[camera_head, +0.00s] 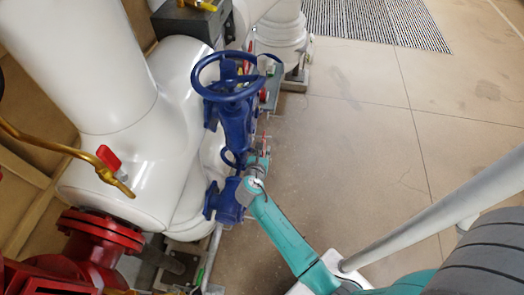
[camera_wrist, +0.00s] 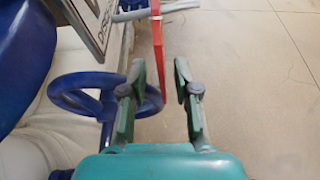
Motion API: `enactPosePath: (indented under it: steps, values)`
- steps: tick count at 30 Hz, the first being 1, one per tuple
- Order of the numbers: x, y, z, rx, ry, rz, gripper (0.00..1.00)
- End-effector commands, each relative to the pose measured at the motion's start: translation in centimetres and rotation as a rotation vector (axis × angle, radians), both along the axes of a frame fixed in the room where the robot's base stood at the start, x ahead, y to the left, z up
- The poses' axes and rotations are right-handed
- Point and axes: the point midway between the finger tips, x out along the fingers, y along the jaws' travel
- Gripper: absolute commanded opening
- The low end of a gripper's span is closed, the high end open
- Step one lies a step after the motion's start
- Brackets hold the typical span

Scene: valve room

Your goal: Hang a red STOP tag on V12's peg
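In the wrist view, my gripper (camera_wrist: 159,72) has its two fingers spread apart. A narrow red strip (camera_wrist: 157,40), probably a tag seen nearly edge-on, runs down from the top and shows in the gap between the fingers; I cannot tell whether it touches either one. Its upper end is out of frame. A blue handwheel (camera_wrist: 75,92) is left of the fingers. In the head view, blue valves (camera_head: 236,118) stand by the white pipes, with my teal arm reaching up beside them. Small red pieces (camera_head: 264,96) show near the upper handwheel. V12's label cannot be read.
A framed panel (camera_wrist: 103,18) and grey bars (camera_wrist: 165,8) are close ahead in the wrist view. White pipes (camera_head: 150,180), a red-levered brass valve (camera_head: 108,158) and a red flange (camera_head: 100,228) fill the left of the head view.

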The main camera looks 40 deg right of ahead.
Motion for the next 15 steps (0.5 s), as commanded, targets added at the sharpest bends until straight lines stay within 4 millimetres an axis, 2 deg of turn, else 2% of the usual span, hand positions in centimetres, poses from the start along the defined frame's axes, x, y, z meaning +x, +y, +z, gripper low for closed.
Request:
enactPosePath:
  steps: [10, 15]
  values:
    - [-0.2, 0.2, 0.1, 0.0, 0.0, 0.001, 0.35]
    - [-1.3, 1.7, 0.8, 0.0, 0.001, 0.004, 0.35]
